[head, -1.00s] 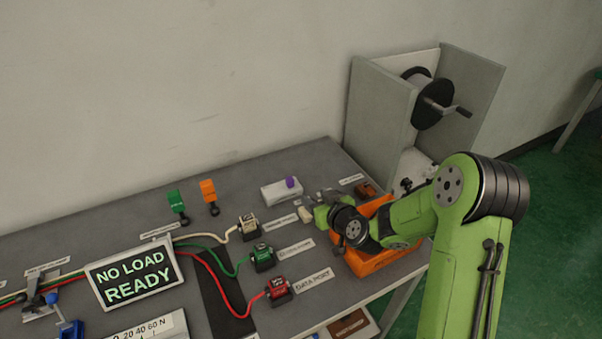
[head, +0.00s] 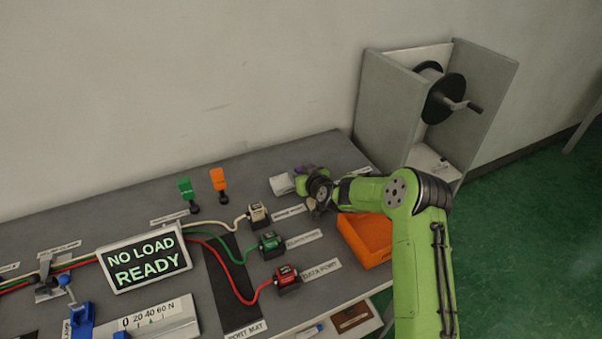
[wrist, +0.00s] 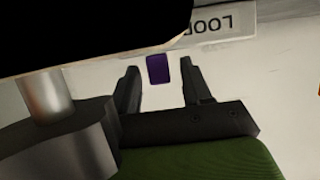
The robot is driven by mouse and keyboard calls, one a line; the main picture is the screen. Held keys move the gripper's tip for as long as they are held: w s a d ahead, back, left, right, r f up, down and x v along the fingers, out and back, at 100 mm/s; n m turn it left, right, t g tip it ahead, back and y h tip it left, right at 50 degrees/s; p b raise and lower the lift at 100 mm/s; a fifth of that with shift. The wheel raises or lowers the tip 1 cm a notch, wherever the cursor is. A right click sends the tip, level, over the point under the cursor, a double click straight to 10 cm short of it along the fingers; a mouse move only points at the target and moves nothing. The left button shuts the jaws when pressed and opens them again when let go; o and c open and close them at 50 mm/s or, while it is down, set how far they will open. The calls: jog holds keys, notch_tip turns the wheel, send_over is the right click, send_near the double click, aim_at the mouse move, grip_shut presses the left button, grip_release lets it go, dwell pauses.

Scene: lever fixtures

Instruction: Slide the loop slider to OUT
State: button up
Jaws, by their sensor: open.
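The loop slider is a white block (head: 281,185) at the back right of the bench with a purple knob (head: 298,169), mostly covered by my arm in the head view. In the wrist view the purple knob (wrist: 158,70) appears between the two dark fingertips of my gripper (wrist: 160,68), with a gap on each side. I cannot tell how deep the knob sits between them. A label reading LOOP (wrist: 224,22) shows upside down beside it; the rest of its text is hidden. My gripper is open and holds nothing.
An orange bin (head: 366,240) stands right of the slider, under my arm. White, green and red plugs with cables (head: 270,243) lie in front. Green and orange tags (head: 218,180) stand to the left. A grey reel housing (head: 385,110) is at the back right.

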aim_at(283, 185)
jog(key=c, duration=0.9)
jog(key=a, duration=0.1)
jog(key=s+a+b, duration=0.1)
jog(key=a, duration=0.1)
jog(key=s+a, duration=0.1)
jog(key=a, duration=0.1)
jog(key=shift+s+a+b, duration=0.15)
jog(key=shift+a+b, duration=0.05)
jog(key=shift+b, duration=0.15)
jog(key=o, duration=0.9)
jog(key=shift+a, duration=0.1)
